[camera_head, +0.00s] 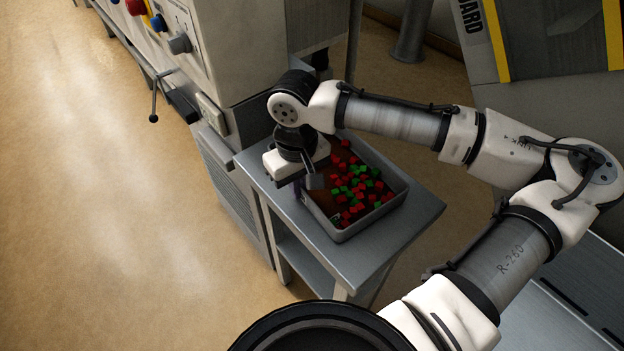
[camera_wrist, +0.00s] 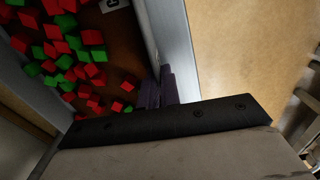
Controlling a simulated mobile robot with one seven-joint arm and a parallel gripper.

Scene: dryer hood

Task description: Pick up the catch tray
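The catch tray (camera_head: 369,229) is a grey, shallow, open tray with a brown inside, holding several red and green cubes. It rests level on a small metal table. My gripper (camera_head: 303,190) points down at the tray's left wall. In the wrist view, my gripper's dark purple fingers (camera_wrist: 161,90) are close together on either side of the tray's wall (camera_wrist: 147,35), one inside and one outside, and look shut on it. The wall between the fingertips is mostly hidden. My wrist covers the tray's far left corner in the head view.
The metal table (camera_head: 415,205) has a bare strip right of the tray and a lower shelf. A large beige machine (camera_head: 245,50) with knobs and a lever stands behind it. A grey panel with yellow stripes (camera_head: 550,40) is at the upper right. The floor at left is clear.

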